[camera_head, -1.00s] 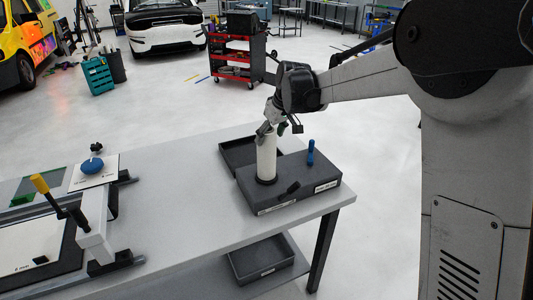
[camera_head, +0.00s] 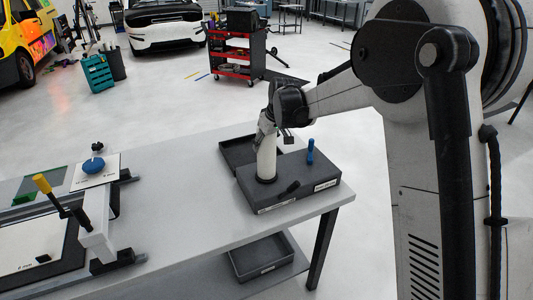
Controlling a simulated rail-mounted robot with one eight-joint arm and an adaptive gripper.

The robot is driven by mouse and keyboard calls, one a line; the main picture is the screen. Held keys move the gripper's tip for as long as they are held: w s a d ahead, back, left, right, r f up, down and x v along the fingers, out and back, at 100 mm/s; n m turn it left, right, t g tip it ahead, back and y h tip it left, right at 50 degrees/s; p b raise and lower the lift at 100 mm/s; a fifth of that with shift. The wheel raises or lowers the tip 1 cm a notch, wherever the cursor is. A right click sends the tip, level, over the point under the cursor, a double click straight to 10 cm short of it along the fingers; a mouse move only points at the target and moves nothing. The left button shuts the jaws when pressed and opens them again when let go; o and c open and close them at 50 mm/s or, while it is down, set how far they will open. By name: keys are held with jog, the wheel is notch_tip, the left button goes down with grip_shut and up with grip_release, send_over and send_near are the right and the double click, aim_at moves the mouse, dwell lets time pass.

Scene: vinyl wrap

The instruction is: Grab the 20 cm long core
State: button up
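A white cylindrical core (camera_head: 266,161) stands upright on a dark grey box-like holder (camera_head: 322,177) near the table's right end. A black ring shows at its base. My gripper (camera_head: 266,132) points down at the core's top, with its fingers overlapping the upper part of the core. The fingers look apart, around or beside the core; whether they touch it is too small to tell. The core's top end is hidden by my gripper.
A blue-handled tool (camera_head: 310,152) stands upright on the holder, right of the core. A black piece (camera_head: 288,188) lies at the holder's front. An open dark tray (camera_head: 233,150) sits behind. A cutting device (camera_head: 97,225) occupies the table's left; the middle is clear.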

jog(key=c, duration=0.9)
jog(key=shift+o, duration=0.2)
jog(key=shift+r, duration=0.1)
